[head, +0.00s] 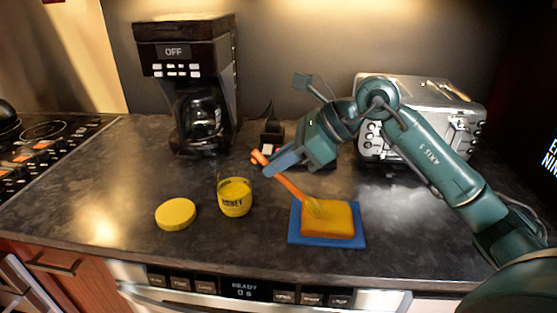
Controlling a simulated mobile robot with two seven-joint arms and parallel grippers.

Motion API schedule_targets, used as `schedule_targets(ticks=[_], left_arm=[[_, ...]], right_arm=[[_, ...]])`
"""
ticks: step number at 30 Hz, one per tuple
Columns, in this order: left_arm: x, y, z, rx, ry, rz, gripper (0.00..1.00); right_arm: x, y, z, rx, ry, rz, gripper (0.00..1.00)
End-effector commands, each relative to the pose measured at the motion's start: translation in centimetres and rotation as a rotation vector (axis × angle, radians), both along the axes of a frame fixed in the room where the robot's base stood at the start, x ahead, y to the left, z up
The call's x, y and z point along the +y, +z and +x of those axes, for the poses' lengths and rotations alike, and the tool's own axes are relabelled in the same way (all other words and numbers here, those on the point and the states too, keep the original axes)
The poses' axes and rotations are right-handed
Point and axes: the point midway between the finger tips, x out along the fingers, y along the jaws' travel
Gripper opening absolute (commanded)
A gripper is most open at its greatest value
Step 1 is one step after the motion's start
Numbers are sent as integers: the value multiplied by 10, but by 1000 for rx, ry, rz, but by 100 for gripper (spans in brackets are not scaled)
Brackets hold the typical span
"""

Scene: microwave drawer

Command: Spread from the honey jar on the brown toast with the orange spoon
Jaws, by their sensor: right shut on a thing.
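The yellow honey jar (235,203) stands upright and open on the dark counter. Its round yellow lid (176,214) lies flat to the left of it. The toast (328,222) lies on a blue square board (296,237) right of the jar; its top looks golden yellow. My right gripper (276,165) is shut on the orange spoon (287,184) near its upper end. The spoon slants down to the right, with its bowl at the left part of the toast's top. The bowl blends with the yellow surface, so I cannot tell what it carries. My left gripper is not in view.
A coffee maker (192,80) stands behind the jar. A silver toaster (425,115) stands behind my right arm. A stove (45,145) is at the left. The counter's front edge is close to the board, above the microwave drawer (245,289).

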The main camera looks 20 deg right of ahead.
Motion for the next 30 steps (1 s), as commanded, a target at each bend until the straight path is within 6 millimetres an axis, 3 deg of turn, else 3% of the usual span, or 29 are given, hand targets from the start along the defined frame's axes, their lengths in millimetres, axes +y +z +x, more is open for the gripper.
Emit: schedule_targets(ticks=[30], left_arm=[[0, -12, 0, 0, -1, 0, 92]], right_arm=[[0, -13, 0, -1, 0, 1, 0]])
